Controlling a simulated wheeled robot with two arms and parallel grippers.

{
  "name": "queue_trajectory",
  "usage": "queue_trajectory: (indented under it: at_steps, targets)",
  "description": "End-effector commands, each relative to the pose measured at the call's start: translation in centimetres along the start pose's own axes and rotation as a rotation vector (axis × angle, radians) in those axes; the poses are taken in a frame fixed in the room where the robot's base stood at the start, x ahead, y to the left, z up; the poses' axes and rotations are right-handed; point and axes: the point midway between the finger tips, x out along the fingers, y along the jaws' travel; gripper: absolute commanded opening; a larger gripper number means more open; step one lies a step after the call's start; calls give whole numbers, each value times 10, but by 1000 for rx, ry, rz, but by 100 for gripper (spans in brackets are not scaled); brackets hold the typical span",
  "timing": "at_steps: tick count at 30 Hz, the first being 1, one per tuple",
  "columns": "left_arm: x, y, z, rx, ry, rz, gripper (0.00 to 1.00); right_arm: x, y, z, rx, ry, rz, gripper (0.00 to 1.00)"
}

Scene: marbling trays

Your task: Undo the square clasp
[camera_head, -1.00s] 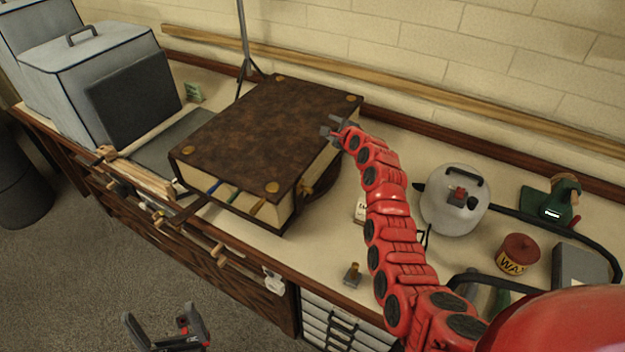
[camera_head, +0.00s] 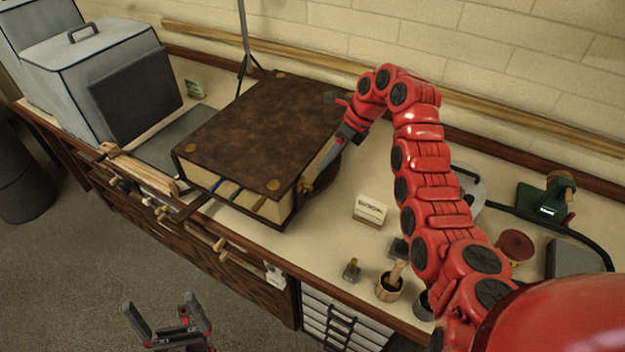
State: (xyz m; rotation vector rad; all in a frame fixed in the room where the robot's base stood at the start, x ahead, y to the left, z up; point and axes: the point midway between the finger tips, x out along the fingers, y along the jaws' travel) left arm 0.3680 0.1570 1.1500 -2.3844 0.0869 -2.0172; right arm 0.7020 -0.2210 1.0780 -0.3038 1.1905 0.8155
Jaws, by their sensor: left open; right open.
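A large, thick book (camera_head: 262,130) with a dark brown marbled cover and brass corner studs lies closed on the bench. A small brass clasp (camera_head: 305,187) shows on its right side, near the front corner. I cannot tell whether this is the square one. My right gripper (camera_head: 322,163) is open beside the book's right side, pointing down toward this clasp. I cannot tell whether it touches the clasp. The gripper and arm hide part of the right side, including any clasp farther back. My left gripper (camera_head: 168,315) is open and empty, low in front of the bench, away from the book.
A grey box (camera_head: 105,75) stands at the bench's left end. Right of the book are a small labelled block (camera_head: 369,210), a stamp (camera_head: 351,270), a wooden pot (camera_head: 389,286) and a red-lidded tin (camera_head: 515,245). My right arm covers part of a white kettle.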

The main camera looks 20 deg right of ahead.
Motion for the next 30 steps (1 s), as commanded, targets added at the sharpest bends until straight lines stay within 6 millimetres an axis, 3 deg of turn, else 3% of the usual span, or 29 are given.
queue_trajectory:
  at_steps: [3, 12, 21, 30]
  targets:
    - [8, 0, -1, 0, 0, 0, 100, 29, 2, 1, 0, 1, 5, 52]
    - [27, -1, -4, 0, 0, 0, 100, 91, 0, 2, -2, 0, -1, 52]
    - [30, -2, -5, 0, 0, 0, 100, 113, -1, 1, -1, -1, -2, 52]
    - [30, -2, -5, 0, 0, 0, 100, 115, -1, 1, -1, -3, -3, 52]
